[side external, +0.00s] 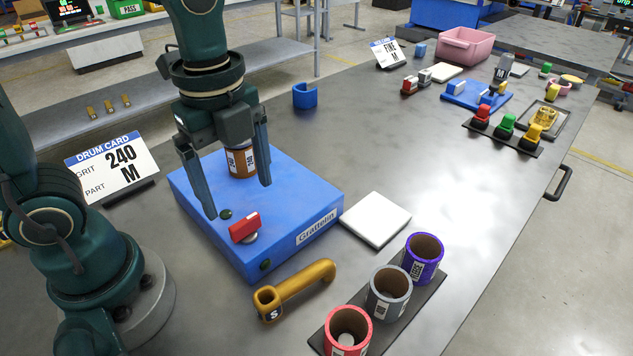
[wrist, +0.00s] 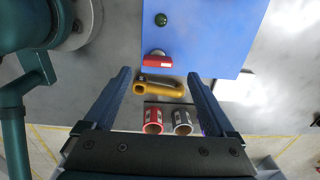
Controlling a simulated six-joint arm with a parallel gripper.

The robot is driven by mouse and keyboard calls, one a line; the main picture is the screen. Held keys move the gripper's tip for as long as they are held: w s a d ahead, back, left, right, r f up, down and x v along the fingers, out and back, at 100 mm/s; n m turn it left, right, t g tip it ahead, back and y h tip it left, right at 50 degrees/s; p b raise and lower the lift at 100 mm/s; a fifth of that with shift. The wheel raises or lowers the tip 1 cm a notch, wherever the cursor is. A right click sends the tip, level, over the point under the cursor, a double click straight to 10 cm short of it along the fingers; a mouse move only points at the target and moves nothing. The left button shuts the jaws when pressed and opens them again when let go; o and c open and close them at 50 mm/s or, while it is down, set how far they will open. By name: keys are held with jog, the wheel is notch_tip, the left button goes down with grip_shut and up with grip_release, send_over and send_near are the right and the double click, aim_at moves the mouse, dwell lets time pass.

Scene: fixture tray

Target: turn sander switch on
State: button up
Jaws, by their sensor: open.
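The sander is a blue box (side external: 290,195) labelled "Grattelin" on the grey bench; its top also shows in the wrist view (wrist: 205,35). A red switch lever (side external: 244,227) stands on its top near the front left corner, and shows in the wrist view (wrist: 157,61). A dark green button (side external: 226,214) is beside it. A brown drum (side external: 241,162) stands on the box, behind the fingers in the side view. My gripper (side external: 238,202) is open and empty above the box, fingers pointing down. In the wrist view the switch appears between the fingertips (wrist: 158,76); no contact shows.
A yellow crank-shaped tool (side external: 290,288) lies before the sander. Red (side external: 348,328), grey (side external: 388,292) and purple (side external: 423,257) sleeves stand on a dark tray. A white pad (side external: 375,219) lies to the right. A drum card (side external: 112,167) reads 240 M.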

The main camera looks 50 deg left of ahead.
aim_at(244, 220)
jog(key=shift+s+d+f, duration=0.1)
jog(key=shift+f, duration=2.75)
jog(key=shift+c, duration=0.3)
jog(key=c, duration=1.3)
